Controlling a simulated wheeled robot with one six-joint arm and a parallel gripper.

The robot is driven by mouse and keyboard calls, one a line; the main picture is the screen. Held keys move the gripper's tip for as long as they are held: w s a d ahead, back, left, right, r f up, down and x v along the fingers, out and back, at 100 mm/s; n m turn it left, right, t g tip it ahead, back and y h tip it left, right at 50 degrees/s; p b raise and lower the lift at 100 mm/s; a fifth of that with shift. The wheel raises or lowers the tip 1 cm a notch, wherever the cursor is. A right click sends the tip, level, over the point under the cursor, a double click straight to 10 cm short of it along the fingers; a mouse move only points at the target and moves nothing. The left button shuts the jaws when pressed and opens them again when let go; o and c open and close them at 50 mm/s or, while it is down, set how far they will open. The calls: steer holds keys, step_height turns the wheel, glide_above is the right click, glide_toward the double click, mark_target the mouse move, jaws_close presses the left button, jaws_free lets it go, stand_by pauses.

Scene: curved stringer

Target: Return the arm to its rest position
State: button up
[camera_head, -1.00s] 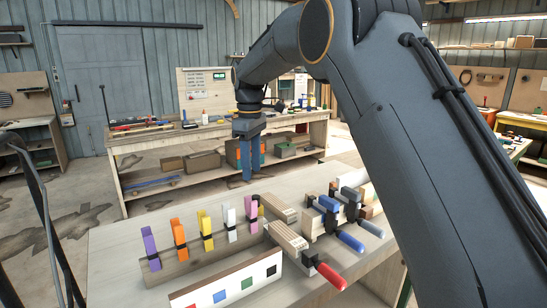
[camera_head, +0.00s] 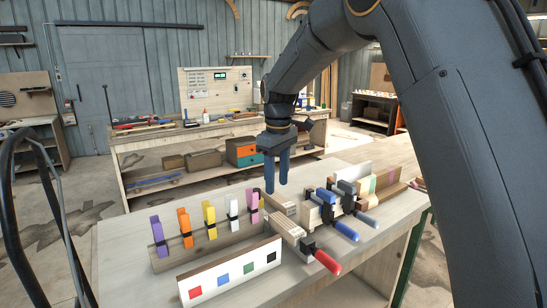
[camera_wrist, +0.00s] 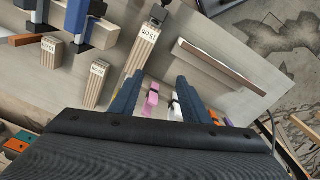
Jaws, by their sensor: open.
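My arm spans the right and top of the head view, with my gripper (camera_head: 277,175) hanging fingers down above the back edge of the workbench (camera_head: 125,245). Its two blue fingers are apart with nothing between them. In the wrist view the fingers (camera_wrist: 155,95) also show apart, with a pink clamp (camera_wrist: 151,100) and a white clamp (camera_wrist: 175,106) below, seen through the gap. The gripper touches nothing that I can see.
A rack (camera_head: 205,245) holds several coloured clamps. A board with coloured squares (camera_head: 230,275) stands in front. Wooden blocks and bar clamps with blue handles (camera_head: 343,230) and a red handle (camera_head: 327,262) lie right. Another bench (camera_head: 160,145) stands behind.

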steer(key=s+d+f+m+t, duration=0.1)
steer(key=s+d+f+m, duration=0.4)
steer(key=s, duration=0.4)
steer(key=s+d+f+m, duration=0.2)
steer(key=s+d+f, duration=0.1)
steer(key=s+d, duration=0.5)
steer(key=s+d+f+m+t, duration=0.1)
steer(key=s+d+f+m, duration=0.4)
steer(key=s, duration=0.5)
step_height(320, 180, down, 10)
steer(key=n+g+b, duration=0.1)
steer(key=b, duration=0.9)
steer(key=shift+d+f+g, duration=0.2)
steer(key=shift+d+g, duration=0.05)
steer(key=shift+g, duration=0.15)
